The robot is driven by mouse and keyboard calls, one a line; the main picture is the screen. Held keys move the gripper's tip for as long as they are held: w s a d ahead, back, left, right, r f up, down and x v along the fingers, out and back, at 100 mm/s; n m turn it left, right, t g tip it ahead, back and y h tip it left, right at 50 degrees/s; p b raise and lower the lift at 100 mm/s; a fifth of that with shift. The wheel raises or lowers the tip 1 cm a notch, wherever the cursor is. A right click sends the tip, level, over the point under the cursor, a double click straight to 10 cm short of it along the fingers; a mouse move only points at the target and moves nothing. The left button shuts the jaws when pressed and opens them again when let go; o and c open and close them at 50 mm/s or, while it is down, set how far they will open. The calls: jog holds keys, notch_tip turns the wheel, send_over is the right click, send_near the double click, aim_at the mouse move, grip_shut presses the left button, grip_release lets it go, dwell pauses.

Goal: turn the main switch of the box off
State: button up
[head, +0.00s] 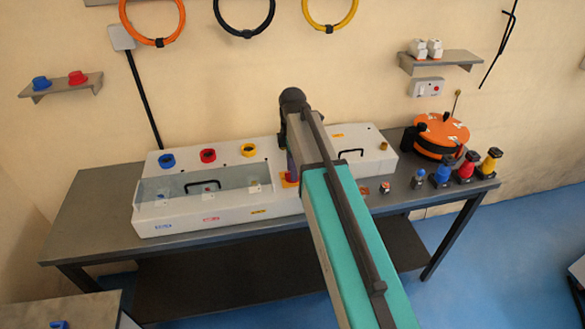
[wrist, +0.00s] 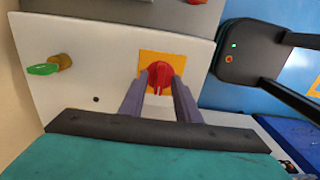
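The box (head: 205,210) is a long white case on the grey table. Its main switch is a red rotary knob (wrist: 160,76) on a yellow square plate (wrist: 148,58) in the wrist view. In the head view my arm hides the knob, and only an edge of the plate (head: 287,183) shows. My gripper (wrist: 160,80) has its two grey fingers apart, one on each side of the red knob, close to it. I cannot tell whether they touch it. A green key (wrist: 43,69) sits in a brass lock (wrist: 62,62) on the same face.
Blue, red and yellow rings (head: 208,155) sit on the box's left part, behind a clear cover with a black handle. An orange reel (head: 438,135) and several coloured plugs (head: 466,168) stand at the table's right. The left table end (head: 95,205) is clear.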

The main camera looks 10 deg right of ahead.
jog(key=shift+r, duration=0.1)
notch_tip(320, 180, up, 14)
jog(key=b, duration=0.3)
jog(key=shift+f+b, duration=0.2)
jog(key=shift+b, duration=0.2)
dwell(0.3)
jog(key=shift+s+f, duration=0.1)
dwell(0.4)
